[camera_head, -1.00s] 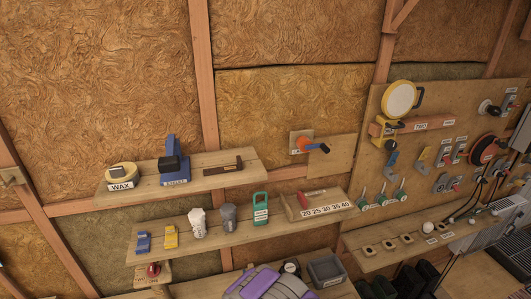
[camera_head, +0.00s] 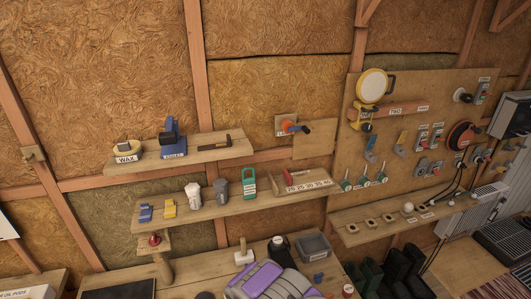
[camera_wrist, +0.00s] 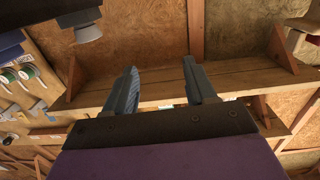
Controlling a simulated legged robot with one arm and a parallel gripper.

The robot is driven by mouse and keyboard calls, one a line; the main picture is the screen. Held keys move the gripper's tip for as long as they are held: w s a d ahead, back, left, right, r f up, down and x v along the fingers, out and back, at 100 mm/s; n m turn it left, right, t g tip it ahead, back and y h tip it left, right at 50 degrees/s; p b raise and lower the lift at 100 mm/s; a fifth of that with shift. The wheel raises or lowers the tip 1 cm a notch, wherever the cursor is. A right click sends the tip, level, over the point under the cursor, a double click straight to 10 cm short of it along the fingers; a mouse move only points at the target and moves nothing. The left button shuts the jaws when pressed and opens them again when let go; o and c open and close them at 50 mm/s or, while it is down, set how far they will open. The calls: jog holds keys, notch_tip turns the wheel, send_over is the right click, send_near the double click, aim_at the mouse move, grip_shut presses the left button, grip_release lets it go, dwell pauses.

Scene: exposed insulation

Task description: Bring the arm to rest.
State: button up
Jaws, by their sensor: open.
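My gripper (camera_wrist: 160,88) shows in the wrist view with its two grey fingers apart and nothing between them. Beyond the fingers are a wooden shelf (camera_wrist: 235,80) and the insulated wall, seen at an odd angle. In the head view, a purple and grey rounded shape (camera_head: 262,281) at the bottom looks like part of my own arm. The fingers cannot be made out in the head view.
An upper shelf (camera_head: 215,153) holds wax and a blue tool. A middle shelf (camera_head: 225,209) holds clips, cups and a green tag. A pegboard (camera_head: 358,95) with tools is at right. A workbench (camera_head: 190,275) with a grey bin (camera_head: 313,247) lies below.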

jog(key=w+d+r+m+g+h+b, duration=0.1)
jog(key=w+d+r+g+h+b, duration=0.15)
jog(key=w+d, duration=0.3)
jog(key=s+d+r+m+g+h+b, duration=0.2)
jog(key=s+d+r+m+g+h, duration=0.15)
jog(key=s+d+r+g, duration=0.5)
jog(key=s+d+r+g+b, duration=0.1)
jog(key=s+r, duration=0.3)
jog(key=s, duration=0.9)
jog(key=s+d+r+n+g+y+b, duration=0.1)
jog(key=s+r+g, duration=0.3)
jog(key=s, duration=1)
jog(key=s+d+r+g+b, duration=0.1)
jog(key=s+r+g+b, duration=0.1)
jog(key=s, duration=1.2)
notch_tip(320, 180, up, 3)
jog(key=shift+d+f+g+b, duration=0.15)
jog(key=shift+g+b, duration=0.25)
jog(key=shift+b, duration=0.25)
jog(key=shift+n, duration=0.25)
